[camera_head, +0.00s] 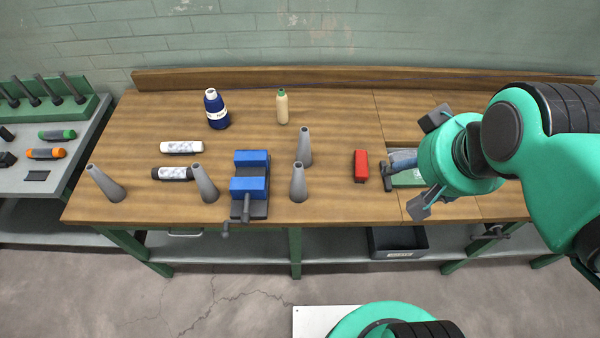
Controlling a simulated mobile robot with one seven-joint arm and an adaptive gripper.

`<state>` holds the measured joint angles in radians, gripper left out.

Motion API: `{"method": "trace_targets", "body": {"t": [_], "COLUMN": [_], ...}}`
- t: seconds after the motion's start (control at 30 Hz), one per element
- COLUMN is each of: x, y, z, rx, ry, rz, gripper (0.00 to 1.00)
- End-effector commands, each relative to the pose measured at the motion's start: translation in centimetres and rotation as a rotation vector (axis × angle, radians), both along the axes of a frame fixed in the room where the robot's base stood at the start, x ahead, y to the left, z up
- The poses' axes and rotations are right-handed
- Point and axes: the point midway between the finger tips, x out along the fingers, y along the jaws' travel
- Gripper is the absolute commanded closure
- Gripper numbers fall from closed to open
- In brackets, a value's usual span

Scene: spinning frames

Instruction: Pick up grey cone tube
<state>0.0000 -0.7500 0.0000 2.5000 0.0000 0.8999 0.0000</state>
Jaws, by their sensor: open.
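Several grey cone tubes stand upright on the wooden workbench (340,110). One cone tube (105,184) is at the bench's left end, and another cone tube (205,184) is left of the blue vise. A third cone tube (298,183) is right of the vise, with another cone tube (304,147) just behind it. My gripper (428,163) is over the right part of the bench, its two fingers spread wide apart. It is empty and well to the right of all the cone tubes.
The blue vise (249,185) stands between cone tubes. A red block (361,166), blue bottle (216,110), cream bottle (282,107) and white roll (181,147) are on the bench. A hammer (386,176) lies near my gripper. A side rack (60,118) is left.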

Motion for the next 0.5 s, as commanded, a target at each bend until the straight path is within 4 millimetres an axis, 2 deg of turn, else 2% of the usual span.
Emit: {"method": "trace_targets", "body": {"t": [0.13,0.27,0.5], "x": [0.3,1.5,5.8], "y": [0.1,0.4,1.8], "z": [-0.3,-1.3,-5.4], "rx": [-0.001,-0.002,-0.003], "ry": [-0.006,-0.028,-0.128], "rz": [0.003,0.014,0.056], "gripper": [0.37,0.37,0.37]}}
